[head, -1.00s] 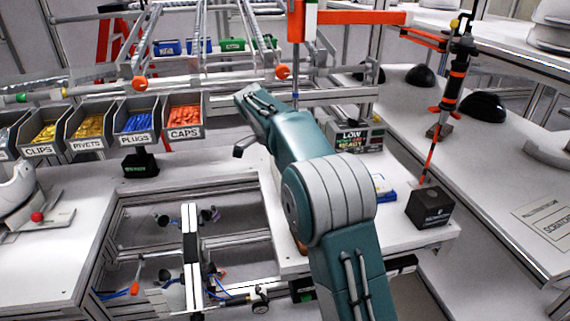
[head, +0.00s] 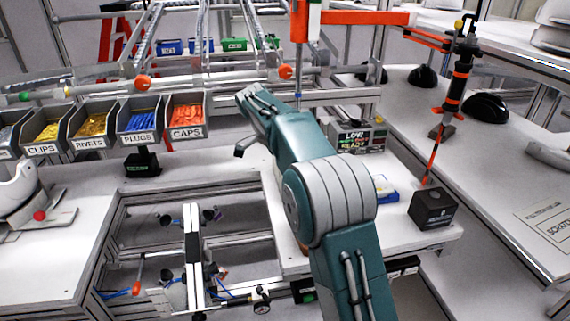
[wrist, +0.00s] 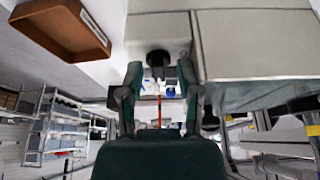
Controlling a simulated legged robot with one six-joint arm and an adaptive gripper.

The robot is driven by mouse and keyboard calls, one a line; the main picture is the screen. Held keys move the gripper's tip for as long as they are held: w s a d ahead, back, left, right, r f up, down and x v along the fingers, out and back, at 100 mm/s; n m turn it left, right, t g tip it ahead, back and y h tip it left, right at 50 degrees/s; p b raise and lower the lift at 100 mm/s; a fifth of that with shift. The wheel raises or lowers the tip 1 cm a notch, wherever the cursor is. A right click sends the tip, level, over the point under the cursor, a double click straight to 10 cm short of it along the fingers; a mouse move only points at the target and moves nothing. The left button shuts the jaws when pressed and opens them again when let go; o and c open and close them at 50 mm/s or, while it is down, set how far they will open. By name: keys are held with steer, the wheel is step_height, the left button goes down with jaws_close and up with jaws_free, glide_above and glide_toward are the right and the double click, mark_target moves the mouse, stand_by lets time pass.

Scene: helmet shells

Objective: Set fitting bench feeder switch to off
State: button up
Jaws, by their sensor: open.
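My gripper (wrist: 160,74) is open and empty in the wrist view, its two teal fingers spread apart. A dark round piece (wrist: 158,58) on a pale panel shows beyond and between the fingertips; I cannot tell whether it is the feeder switch. In the head view my arm reaches over the bench (head: 250,175), and its fingers are mostly hidden or too small to read. A display box reading LOW and READY (head: 352,137) stands behind my arm. A small black box with a green label (head: 142,165) stands below the plugs bin. No switch position is readable.
Bins of clips (head: 45,133), rivets (head: 92,125), plugs (head: 139,120) and caps (head: 187,116) line the back left. A black block (head: 432,208) stands at the bench's right corner, near an orange-and-black tool (head: 455,85). A brown tray (wrist: 62,28) shows upper left in the wrist view.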

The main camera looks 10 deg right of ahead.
steer(key=shift+r, duration=0.1)
steer(key=v, duration=1.1)
steer(key=shift+a+r, duration=0.2)
steer(key=shift+r, duration=0.1)
steer(key=s+d+r+n+t+y, duration=0.1)
steer(key=s+d+r+n, duration=0.1)
steer(key=s+n, duration=0.45)
steer(key=s+d+r+n+t+y, duration=0.2)
steer(key=s+d+r+n, duration=0.15)
steer(key=s, duration=0.65)
steer(key=s+f+n+t, duration=0.1)
steer(key=s+f+n, duration=0.3)
steer(key=s+f, duration=0.3)
steer(key=s+f+n+t+y, duration=0.1)
steer(key=s+f+n, duration=0.3)
steer(key=s, duration=1)
step_height(320, 180, down, 3)
steer(key=shift+f+t+y, duration=0.2)
steer(key=shift+t+y, duration=0.1)
